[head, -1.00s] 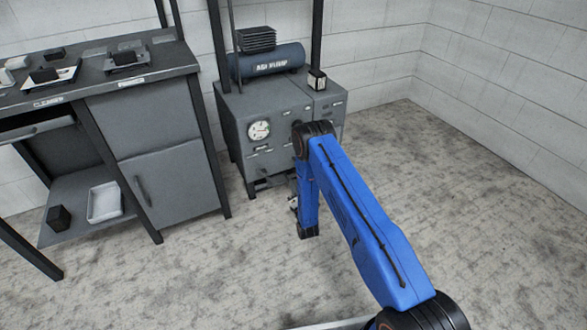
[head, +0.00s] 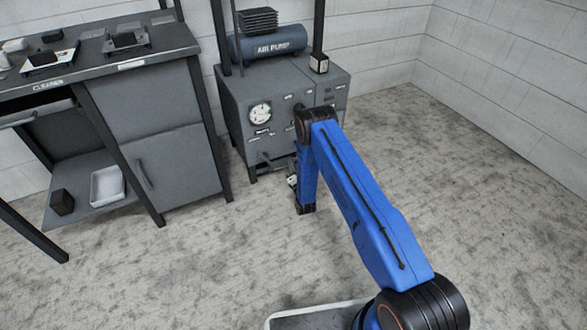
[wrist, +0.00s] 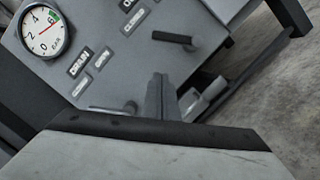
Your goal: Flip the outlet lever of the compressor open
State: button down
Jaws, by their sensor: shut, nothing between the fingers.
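The compressor is a grey cabinet (head: 235,95) with a dark blue tank marked AIR PUMP (head: 268,44) on top. Its front has a round gauge (head: 260,113), which also shows in the wrist view (wrist: 43,31), needle toward the green. In the wrist view a dark lever (wrist: 172,38) sticks out at upper middle, beside small label plates (wrist: 78,62). A pale bar (wrist: 112,109) lies low on the panel, partly hidden by my wrist. I cannot read which lever is the outlet. My gripper (wrist: 160,95) is shut and empty, in front of the panel below the dark lever; in the head view my arm mostly hides it.
A grey workbench (head: 165,52) with a cupboard stands left of the compressor, with small devices on top and a white tray (head: 107,186) on its low shelf. Dark posts (head: 218,35) rise by the compressor. The floor (head: 480,190) to the right is clear.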

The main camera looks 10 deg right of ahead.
jog(key=w+d+r, duration=0.2)
jog(key=w+r, duration=0.1)
jog(key=w, duration=0.2)
jog(key=shift+w+d, duration=0.25)
jog(key=shift+d+r+m, duration=0.2)
jog(key=shift+r+m, duration=0.05)
jog(key=shift+m, duration=0.45)
jog(key=w+d+r+m+g, duration=0.2)
jog(key=d+m, duration=0.4)
jog(key=m, duration=0.5)
jog(key=shift+r+m+g, duration=0.3)
jog(key=shift+r+g, duration=0.1)
dwell(0.3)
jog(key=shift+w+d, duration=0.1)
jog(key=shift+d, duration=0.15)
dwell(0.4)
